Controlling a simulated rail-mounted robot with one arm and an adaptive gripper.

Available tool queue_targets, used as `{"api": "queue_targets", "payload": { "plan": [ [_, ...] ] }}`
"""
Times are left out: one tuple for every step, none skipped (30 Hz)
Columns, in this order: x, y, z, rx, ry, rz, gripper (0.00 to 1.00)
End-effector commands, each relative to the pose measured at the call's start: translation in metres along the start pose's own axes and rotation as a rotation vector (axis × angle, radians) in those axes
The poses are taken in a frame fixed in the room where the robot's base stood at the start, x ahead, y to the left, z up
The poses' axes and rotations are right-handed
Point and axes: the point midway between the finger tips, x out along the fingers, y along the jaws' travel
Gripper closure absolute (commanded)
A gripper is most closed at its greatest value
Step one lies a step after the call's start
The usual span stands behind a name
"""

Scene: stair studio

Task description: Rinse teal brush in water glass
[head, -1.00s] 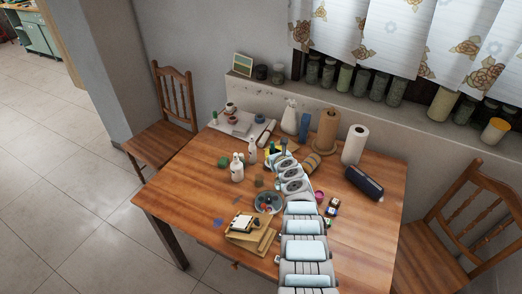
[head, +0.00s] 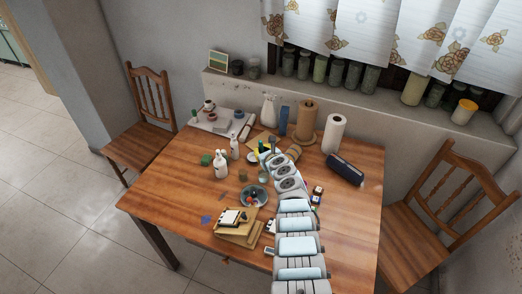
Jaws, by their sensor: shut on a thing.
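My gripper (head: 266,154) is at the far end of my arm, over the middle-back of the wooden table. It is small and partly hidden by my own arm links. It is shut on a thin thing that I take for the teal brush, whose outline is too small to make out. No clear glass stands out elsewhere.
A round dish (head: 254,196) and a wooden stand (head: 238,232) are nearer. Paper rolls (head: 333,134) and a dark blue case (head: 345,169) are at the back right.

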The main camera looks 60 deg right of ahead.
Motion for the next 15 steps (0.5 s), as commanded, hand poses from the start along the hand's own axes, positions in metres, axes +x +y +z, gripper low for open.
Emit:
{"api": "queue_targets", "payload": {
  "plan": [
    [0.004, 0.001, -0.008, 0.0, 0.0, 0.0, 1.0],
    [0.005, 0.002, -0.01, 0.0, 0.0, 0.0, 1.0],
    [0.006, 0.002, -0.013, 0.0, 0.0, 0.0, 1.0],
    [0.007, 0.002, -0.015, 0.0, 0.0, 0.0, 1.0],
    [0.008, 0.003, -0.017, 0.0, 0.0, 0.0, 1.0],
    [0.009, 0.003, -0.02, 0.0, 0.0, 0.0, 1.0],
    [0.01, 0.003, -0.022, 0.0, 0.0, 0.0, 1.0],
    [0.011, 0.004, -0.025, 0.0, 0.0, 0.0, 1.0],
    [0.013, 0.004, -0.027, 0.0, 0.0, 0.0, 1.0],
    [0.013, 0.004, -0.029, 0.0, 0.0, 0.0, 1.0],
    [0.014, 0.005, -0.032, 0.0, 0.0, 0.0, 1.0],
    [0.016, 0.005, -0.034, 0.0, 0.0, 0.0, 1.0],
    [0.017, 0.005, -0.036, 0.0, 0.0, 0.0, 1.0],
    [0.018, 0.006, -0.039, 0.0, 0.0, 0.0, 1.0],
    [0.019, 0.006, -0.042, 0.0, 0.0, 0.0, 1.0]
  ]
}}
